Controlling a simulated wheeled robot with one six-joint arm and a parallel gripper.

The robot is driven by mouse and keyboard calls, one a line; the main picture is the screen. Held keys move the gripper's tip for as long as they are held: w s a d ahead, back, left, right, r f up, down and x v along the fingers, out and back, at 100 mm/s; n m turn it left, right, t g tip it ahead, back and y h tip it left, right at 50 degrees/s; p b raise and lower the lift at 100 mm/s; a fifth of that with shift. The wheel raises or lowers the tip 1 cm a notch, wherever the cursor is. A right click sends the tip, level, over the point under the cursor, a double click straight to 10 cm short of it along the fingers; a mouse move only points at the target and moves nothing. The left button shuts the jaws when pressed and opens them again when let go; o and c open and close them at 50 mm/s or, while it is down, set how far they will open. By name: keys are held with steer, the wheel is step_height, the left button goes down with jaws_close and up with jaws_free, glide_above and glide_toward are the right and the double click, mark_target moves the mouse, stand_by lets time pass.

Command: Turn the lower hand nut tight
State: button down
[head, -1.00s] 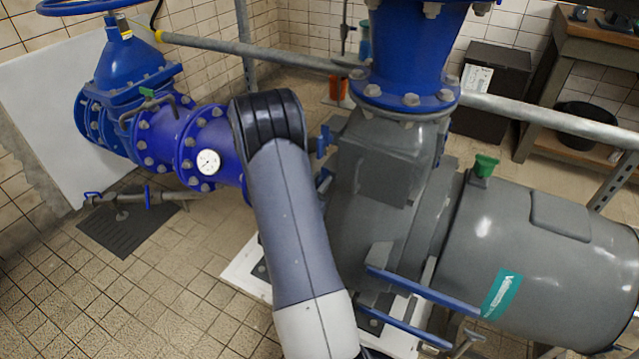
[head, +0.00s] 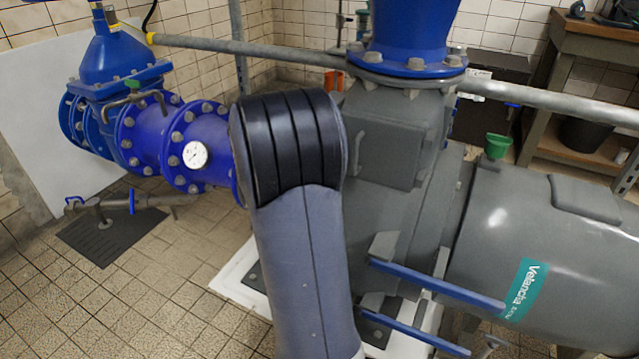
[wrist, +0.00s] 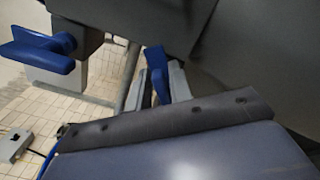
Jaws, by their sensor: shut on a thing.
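In the wrist view my gripper (wrist: 157,80) is shut on a blue hand nut (wrist: 157,66). It looks like the lower hand nut, seen nearly edge-on between the grey fingers. A second blue hand nut (wrist: 40,48), with wide wings, stands apart to the left on a grey block and is not held. My forearm covers the bottom of the wrist view. In the head view my arm hides the gripper and both hand nuts. How tight the held nut is cannot be told.
The grey pump housing (head: 392,140) stands behind my arm, with the motor (head: 560,240) on its right. Two blue bars (head: 437,285) stick out low in front. Blue pipework with a gauge (head: 195,155) is at left. Tiled floor (head: 150,300) is free at lower left.

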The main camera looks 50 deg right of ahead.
steer(key=m+b, duration=0.2)
steer(key=f+m+b, duration=0.1)
steer(key=shift+s+m+b, duration=0.15)
steer(key=shift+m+b, duration=0.25)
steer(key=shift+f+m+b, duration=0.1)
steer(key=shift+m+b, duration=0.25)
steer(key=shift+m, duration=1.35)
steer(key=shift+s, duration=0.1)
steer(key=c, duration=1.5)
jaws_free()
steer(key=p+v, duration=0.2)
steer(key=v, duration=0.8)
steer(key=shift+s+a, duration=0.1)
steer(key=shift+a, duration=0.25)
